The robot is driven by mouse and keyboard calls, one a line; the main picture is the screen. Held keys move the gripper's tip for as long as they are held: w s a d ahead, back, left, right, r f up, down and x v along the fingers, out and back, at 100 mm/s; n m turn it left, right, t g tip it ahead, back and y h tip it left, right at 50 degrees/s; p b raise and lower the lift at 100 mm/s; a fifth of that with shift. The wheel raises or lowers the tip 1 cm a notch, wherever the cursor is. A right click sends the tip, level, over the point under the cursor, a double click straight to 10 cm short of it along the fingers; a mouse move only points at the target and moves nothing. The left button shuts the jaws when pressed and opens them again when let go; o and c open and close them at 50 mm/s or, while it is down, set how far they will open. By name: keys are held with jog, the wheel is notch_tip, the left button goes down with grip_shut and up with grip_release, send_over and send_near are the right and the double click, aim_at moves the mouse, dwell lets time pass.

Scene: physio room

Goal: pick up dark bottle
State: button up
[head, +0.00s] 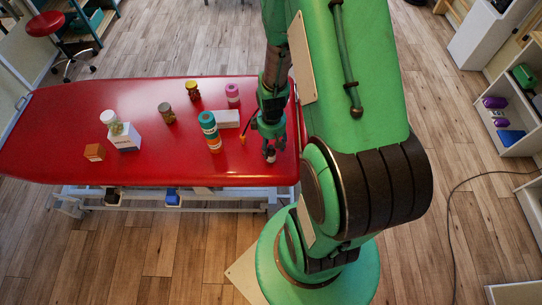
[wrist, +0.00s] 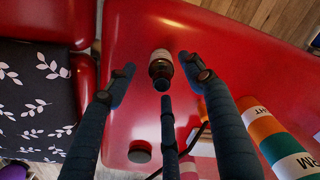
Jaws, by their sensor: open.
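The dark bottle (wrist: 161,66) is brown with a pale label and a dark cap, and shows on the red table between the spread fingers in the wrist view. In the head view a small dark shape that looks like the bottle (head: 270,157) is just below my gripper, near the table's right end and partly hidden by the fingers. My gripper (head: 269,134) points down over the table. Its fingers (wrist: 158,68) are spread apart in the wrist view, with a visible gap between them and the bottle.
A teal-and-orange bottle (head: 211,134) and a white box (head: 227,118) stand left of my gripper on the red table (head: 60,120). Several jars and boxes stand farther left, including a white box (head: 124,139) with a jar (head: 113,124) on top. The table's front edge is close.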

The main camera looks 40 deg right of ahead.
aim_at(271, 155)
jog(key=shift+f, duration=0.65)
jog(key=shift+f, duration=0.1)
jog(key=shift+w+f+b, duration=0.15)
jog(key=shift+f+b, duration=0.8)
jog(key=shift+f, duration=1.55)
jog(key=c, duration=1.3)
